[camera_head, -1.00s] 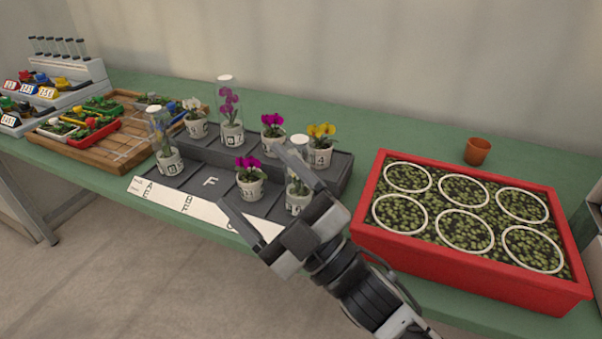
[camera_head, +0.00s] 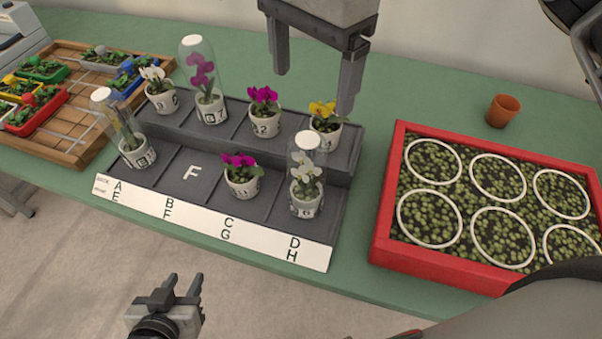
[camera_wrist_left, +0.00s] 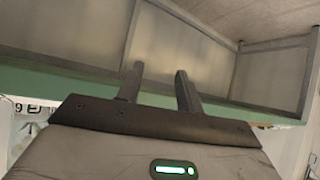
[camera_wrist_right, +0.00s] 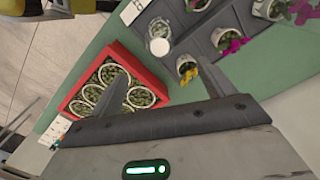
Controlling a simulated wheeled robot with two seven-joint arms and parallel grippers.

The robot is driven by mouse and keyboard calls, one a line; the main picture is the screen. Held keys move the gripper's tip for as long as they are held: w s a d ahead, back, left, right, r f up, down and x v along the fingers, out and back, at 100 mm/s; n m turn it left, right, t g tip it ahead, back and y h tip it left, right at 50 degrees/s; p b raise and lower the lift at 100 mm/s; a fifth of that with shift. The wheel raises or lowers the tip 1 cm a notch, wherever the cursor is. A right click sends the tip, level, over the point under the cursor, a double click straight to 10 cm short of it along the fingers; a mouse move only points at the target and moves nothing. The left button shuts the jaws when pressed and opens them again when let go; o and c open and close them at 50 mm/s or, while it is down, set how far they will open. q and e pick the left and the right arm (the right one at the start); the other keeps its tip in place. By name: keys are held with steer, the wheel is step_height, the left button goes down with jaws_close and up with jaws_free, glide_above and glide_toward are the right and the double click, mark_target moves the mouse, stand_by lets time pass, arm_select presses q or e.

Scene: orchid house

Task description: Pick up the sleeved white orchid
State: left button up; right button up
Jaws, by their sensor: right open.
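The sleeved white orchid (camera_head: 305,188) stands upright in a white pot at the right end of the front row of the grey stepped rack (camera_head: 180,207), above label H. Its clear sleeve has a white cap, which also shows in the right wrist view (camera_wrist_right: 159,47). My right gripper (camera_head: 314,88) is open and empty, pointing down above the rack's back right, behind and higher than the orchid. Its fingers (camera_wrist_right: 160,75) are apart in the right wrist view. My left gripper (camera_head: 183,284) is open and empty in front of the table; its fingers (camera_wrist_left: 158,85) also show in the left wrist view.
A yellow orchid (camera_head: 323,112) stands behind the sleeved white one, a magenta orchid (camera_head: 240,166) to its left. Sleeved magenta (camera_head: 203,75) and another sleeved plant (camera_head: 122,125) stand further left. A red tray (camera_head: 385,215) and terracotta pot (camera_head: 502,111) are at right. Slot F is empty.

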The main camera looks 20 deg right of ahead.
mark_target(310, 138)
step_height(310, 138, down, 10)
steer(key=shift+s+r+p, duration=0.1)
steer(key=shift+p, duration=0.4)
steer(key=shift+a+f+p, duration=0.1)
steer(key=shift+f+p, duration=0.7)
steer(key=shift+f, duration=2.05)
steer(key=c, duration=1.5)
steer(key=shift+o, duration=0.2)
steer(key=shift+r, duration=0.1)
